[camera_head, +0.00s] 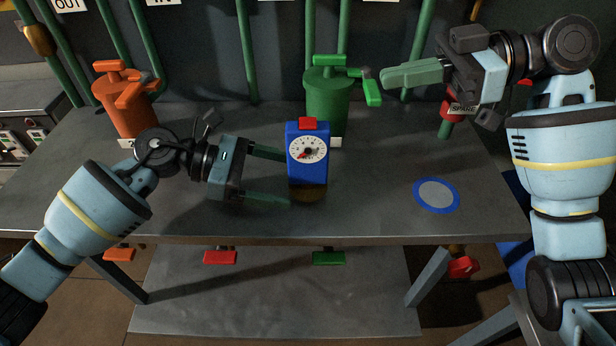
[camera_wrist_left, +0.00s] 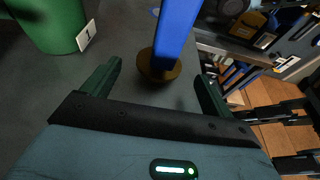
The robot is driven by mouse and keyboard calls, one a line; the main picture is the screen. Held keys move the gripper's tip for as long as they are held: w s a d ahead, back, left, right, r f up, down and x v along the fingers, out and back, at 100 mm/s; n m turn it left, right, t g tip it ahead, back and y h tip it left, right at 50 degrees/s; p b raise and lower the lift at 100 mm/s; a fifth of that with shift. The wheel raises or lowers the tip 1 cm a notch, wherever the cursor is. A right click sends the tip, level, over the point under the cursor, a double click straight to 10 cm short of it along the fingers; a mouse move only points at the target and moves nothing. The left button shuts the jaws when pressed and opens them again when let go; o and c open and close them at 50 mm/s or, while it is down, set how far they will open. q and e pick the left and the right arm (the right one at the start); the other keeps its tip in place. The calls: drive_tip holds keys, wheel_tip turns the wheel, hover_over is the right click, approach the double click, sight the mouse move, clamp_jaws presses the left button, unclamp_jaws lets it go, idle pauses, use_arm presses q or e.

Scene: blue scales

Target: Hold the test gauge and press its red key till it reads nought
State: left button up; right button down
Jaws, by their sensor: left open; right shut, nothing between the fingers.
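The test gauge is a blue box (camera_head: 307,170) with a white round dial and a red key (camera_head: 307,123) on top. It stands upright on a brown round foot at the middle of the table. In the left wrist view the blue body (camera_wrist_left: 176,32) and its foot (camera_wrist_left: 158,68) show ahead of and between the fingers. My left gripper (camera_head: 272,174) is open, its fingers pointing at the gauge from the left. My right gripper (camera_head: 384,77) is shut and empty, raised at the upper right. The dial's needle is too small to read surely.
A green canister (camera_head: 327,98) with a tap stands behind the gauge, an orange one (camera_head: 125,103) at the back left. A blue-rimmed disc (camera_head: 437,195) lies on the right of the grey table (camera_head: 375,215). Green pipes run behind. The table's front edge is close.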

use_arm(q)
drive_tip(key=v, duration=0.7)
drive_tip(key=shift+a+r, duration=0.1)
drive_tip(key=shift+a, duration=0.05)
drive_tip(key=shift+s, duration=0.1)
